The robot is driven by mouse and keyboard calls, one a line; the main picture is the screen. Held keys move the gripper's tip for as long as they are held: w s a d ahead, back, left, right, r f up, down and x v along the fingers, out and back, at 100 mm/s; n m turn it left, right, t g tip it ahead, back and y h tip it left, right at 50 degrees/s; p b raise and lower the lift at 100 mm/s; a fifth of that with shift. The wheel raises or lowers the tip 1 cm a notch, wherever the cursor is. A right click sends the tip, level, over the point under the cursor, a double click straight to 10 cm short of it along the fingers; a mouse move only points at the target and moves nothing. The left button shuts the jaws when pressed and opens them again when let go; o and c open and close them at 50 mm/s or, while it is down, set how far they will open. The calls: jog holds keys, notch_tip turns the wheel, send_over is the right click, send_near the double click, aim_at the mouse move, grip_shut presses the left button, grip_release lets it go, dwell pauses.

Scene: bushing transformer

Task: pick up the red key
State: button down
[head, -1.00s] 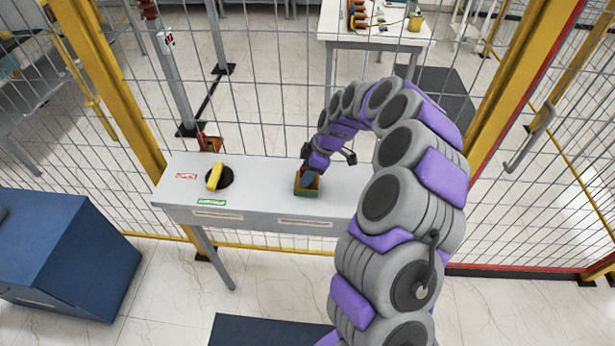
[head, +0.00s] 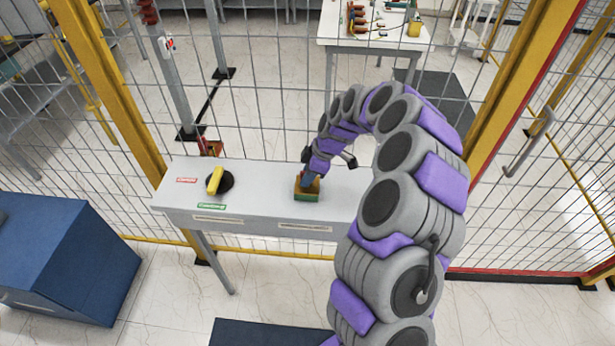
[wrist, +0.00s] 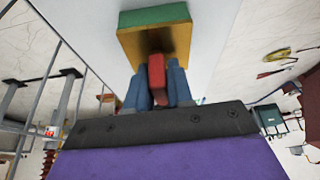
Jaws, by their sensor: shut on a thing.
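The red key (wrist: 156,74) shows in the wrist view between the two blue fingers of my gripper (wrist: 158,85), which is shut on it. The key's far end is at the yellow face of a green and yellow box (wrist: 155,14). I cannot tell whether the key is still partly inside the box. In the head view, my gripper (head: 309,180) points down at the same box (head: 307,196) on the white table, and the key is hidden there.
The white table (head: 262,190) also bears a yellow handle (head: 215,180) on a black disc, left of the box. A wire fence (head: 270,110) with yellow posts stands behind it. A blue cabinet (head: 70,255) stands at the left.

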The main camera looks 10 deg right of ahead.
aim_at(305, 171)
notch_tip(305, 171, up, 4)
jog(key=shift+w+f+p, duration=0.1)
jog(key=shift+f+p, duration=0.05)
jog(key=shift+p, duration=0.25)
jog(key=s+r+p, duration=0.1)
jog(key=s, duration=1.5)
jog(key=shift+s+r+p, duration=0.1)
jog(key=shift+r+p, duration=0.7)
jog(key=shift+r, duration=1.55)
